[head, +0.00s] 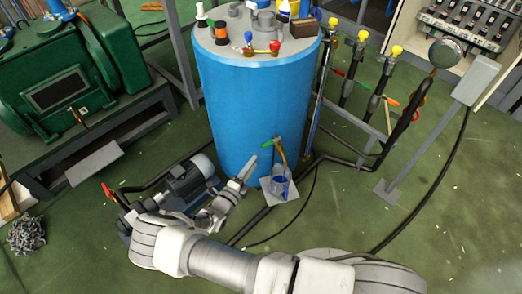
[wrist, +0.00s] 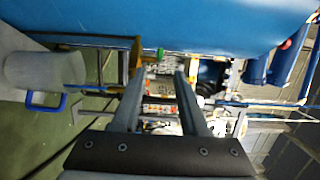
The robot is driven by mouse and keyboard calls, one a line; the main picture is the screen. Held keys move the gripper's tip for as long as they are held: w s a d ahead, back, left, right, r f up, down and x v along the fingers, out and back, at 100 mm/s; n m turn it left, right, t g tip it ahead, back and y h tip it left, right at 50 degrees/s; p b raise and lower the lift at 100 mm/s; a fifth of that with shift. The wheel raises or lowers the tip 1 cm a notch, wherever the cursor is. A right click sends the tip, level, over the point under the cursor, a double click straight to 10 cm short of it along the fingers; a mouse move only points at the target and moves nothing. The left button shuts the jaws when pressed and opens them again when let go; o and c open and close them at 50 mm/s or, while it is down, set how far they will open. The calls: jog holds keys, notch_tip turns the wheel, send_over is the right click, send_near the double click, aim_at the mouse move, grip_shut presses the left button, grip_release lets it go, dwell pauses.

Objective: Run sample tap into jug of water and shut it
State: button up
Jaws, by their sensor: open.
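The sample tap (head: 282,155) is a brass spout low on the front of the blue tank (head: 250,110). Its green handle (head: 267,143) points left in the head view. The jug (head: 280,184), clear with blue on it, stands upright under the spout on a small grey plate (head: 288,196). The water level cannot be told. My gripper (head: 249,168) is open and empty, just left of the tap and jug, apart from both. In the wrist view, the tap (wrist: 136,52) and green handle (wrist: 160,54) are beyond my fingers (wrist: 160,85); the jug (wrist: 45,70) is at left.
A pump with a grey motor (head: 187,178) stands left of my gripper. A dark pipe (head: 345,162) runs low at the right of the tank. Valves with yellow caps (head: 362,68) stand behind. A grey post (head: 435,145) is at right.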

jog(key=shift+v, duration=1.75)
dwell(6.2)
